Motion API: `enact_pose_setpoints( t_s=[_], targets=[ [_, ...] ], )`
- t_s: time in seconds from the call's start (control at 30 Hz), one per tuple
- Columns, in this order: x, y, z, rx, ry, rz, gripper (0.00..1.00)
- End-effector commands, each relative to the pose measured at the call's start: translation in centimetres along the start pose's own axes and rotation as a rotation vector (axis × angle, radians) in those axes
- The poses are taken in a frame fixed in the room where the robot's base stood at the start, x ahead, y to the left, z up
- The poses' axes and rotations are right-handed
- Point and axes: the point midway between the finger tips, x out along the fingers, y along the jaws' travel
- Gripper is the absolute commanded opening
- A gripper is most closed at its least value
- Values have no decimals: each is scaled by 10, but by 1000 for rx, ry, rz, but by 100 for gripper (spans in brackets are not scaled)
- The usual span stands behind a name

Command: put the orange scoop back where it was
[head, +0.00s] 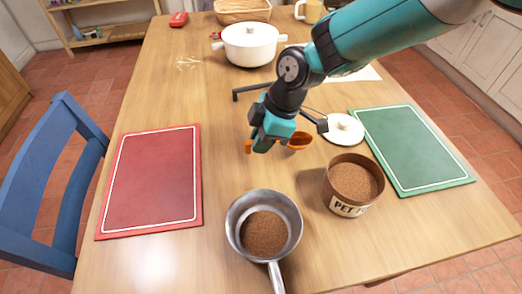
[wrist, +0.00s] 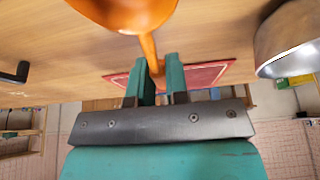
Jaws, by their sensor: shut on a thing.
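The orange scoop (head: 300,142) is held in the air above the middle of the table. My gripper (head: 264,142) is shut on its handle, and the bowl sticks out to the right in the head view. In the wrist view the scoop's bowl (wrist: 130,14) is at the top edge, and its handle runs down between the fingers of my gripper (wrist: 161,80). A brown tub marked PET (head: 349,207), filled with brown granules, stands to the right. A metal saucepan (head: 237,212) holding similar granules stands in front; it also shows in the wrist view (wrist: 290,35).
A red board (head: 152,185) lies left and a green board (head: 415,150) right. A white lid (head: 343,128) lies behind the tub. A white pot (head: 250,45) stands at the back. A dark bar (head: 250,91) is behind my gripper. The table between red board and gripper is clear.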

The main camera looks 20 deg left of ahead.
Motion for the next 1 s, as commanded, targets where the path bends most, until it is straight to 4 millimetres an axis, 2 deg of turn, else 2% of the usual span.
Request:
enact_pose_setpoints(
  t_s=[0.23,0.6,0.63,0.73,1.0],
  targets=[
    [33,-1,14,2,-2,-2,0],
    [40,0,17,0,-1,0,0],
    [40,0,17,0,-1,0,17],
    [39,0,16,0,-1,0,40],
    [38,0,16,1,-1,0,41]
  ],
)
